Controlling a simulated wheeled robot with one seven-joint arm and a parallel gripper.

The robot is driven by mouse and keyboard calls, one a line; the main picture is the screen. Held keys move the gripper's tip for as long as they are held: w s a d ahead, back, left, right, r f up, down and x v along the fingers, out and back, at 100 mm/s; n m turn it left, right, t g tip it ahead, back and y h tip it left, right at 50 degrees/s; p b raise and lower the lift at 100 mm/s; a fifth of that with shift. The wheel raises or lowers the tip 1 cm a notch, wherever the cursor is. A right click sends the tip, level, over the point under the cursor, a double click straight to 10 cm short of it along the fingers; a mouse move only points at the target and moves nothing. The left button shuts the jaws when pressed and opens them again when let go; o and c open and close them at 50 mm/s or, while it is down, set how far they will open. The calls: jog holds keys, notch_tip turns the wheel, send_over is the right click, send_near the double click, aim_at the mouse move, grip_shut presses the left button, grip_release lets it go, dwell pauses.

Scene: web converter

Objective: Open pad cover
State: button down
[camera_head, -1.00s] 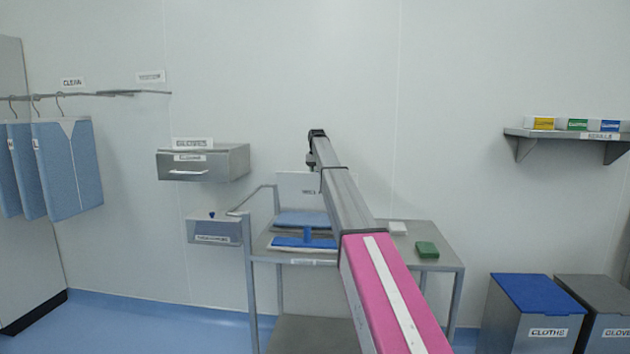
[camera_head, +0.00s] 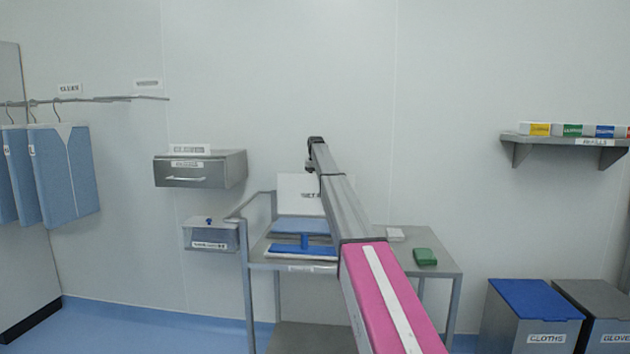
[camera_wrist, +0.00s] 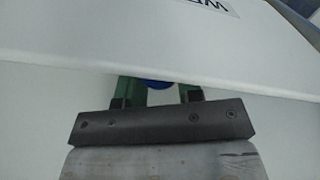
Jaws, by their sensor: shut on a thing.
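The pad cover appears to be the white panel with a "WET" label (camera_head: 292,195), standing behind the blue pads on the cart. Its white face and part of the lettering fill the top of the wrist view (camera_wrist: 110,45). My gripper (camera_wrist: 156,92) has its two green fingers on either side of a round blue knob (camera_wrist: 156,85), at the panel's lower edge. The panel partly hides the knob and the fingertips. In the head view my arm hides the gripper and part of the panel.
The metal cart (camera_head: 440,262) carries blue pads (camera_head: 300,226), a flat blue tool (camera_head: 305,247) and a green block (camera_head: 425,257). A drawer box (camera_head: 235,168) is on the wall to the left. Bins (camera_head: 535,310) stand at the right.

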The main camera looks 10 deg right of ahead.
jog(key=shift+s+d+f, duration=0.15)
jog(key=shift+d+f, duration=0.1)
jog(key=shift+d, duration=0.25)
jog(key=c, duration=0.8)
grip_release()
jog(key=shift+d, duration=0.15)
jog(key=shift+c, duration=0.2)
jog(key=shift+a+r, duration=0.2)
jog(key=shift+a, duration=0.15)
notch_tip(320, 180, up, 11)
jog(key=shift+f, duration=0.2)
